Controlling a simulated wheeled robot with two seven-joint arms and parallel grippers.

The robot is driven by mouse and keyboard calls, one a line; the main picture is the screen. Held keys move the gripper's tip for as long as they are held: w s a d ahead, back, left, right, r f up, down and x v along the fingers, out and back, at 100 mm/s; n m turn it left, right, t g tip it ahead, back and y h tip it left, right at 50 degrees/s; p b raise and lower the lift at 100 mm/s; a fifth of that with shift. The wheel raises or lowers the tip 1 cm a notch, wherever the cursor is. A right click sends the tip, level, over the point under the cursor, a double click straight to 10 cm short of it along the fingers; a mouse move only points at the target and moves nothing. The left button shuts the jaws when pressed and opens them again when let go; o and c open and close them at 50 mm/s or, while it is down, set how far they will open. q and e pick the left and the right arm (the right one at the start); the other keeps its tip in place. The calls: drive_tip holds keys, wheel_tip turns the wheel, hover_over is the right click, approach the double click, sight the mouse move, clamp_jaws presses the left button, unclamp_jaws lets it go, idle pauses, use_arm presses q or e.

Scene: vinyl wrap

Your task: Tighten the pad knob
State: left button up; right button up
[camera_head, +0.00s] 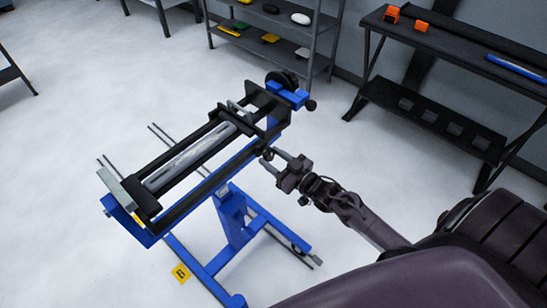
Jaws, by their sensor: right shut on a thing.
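The blue and black vinyl wrap stand (232,215) is in the middle of the head view. A silver-grey roll (190,158) lies along its black frame. The pad knob (266,153) is a small dark ball on the near right side of the frame. My right gripper (270,159) comes in from the right, with its two fingers around this knob, shut on it. The fingers hide part of the knob. My left gripper is not in view.
A second black knob (310,105) and a dark wheel stand at the stand's far right end. A grey shelf (265,40) with small items is behind. A black bench (450,50) stands at the right. A yellow "B" marker (181,273) lies on the open white floor.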

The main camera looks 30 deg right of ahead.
drive_tip(key=shift+s+a+f, duration=0.1)
drive_tip(key=shift+f, duration=0.05)
drive_tip(key=o, duration=1)
drive_tip(key=b+v, duration=0.1)
drive_tip(key=v, duration=0.6)
drive_tip(key=shift+s+d, duration=0.2)
drive_tip(key=shift+s, duration=0.15)
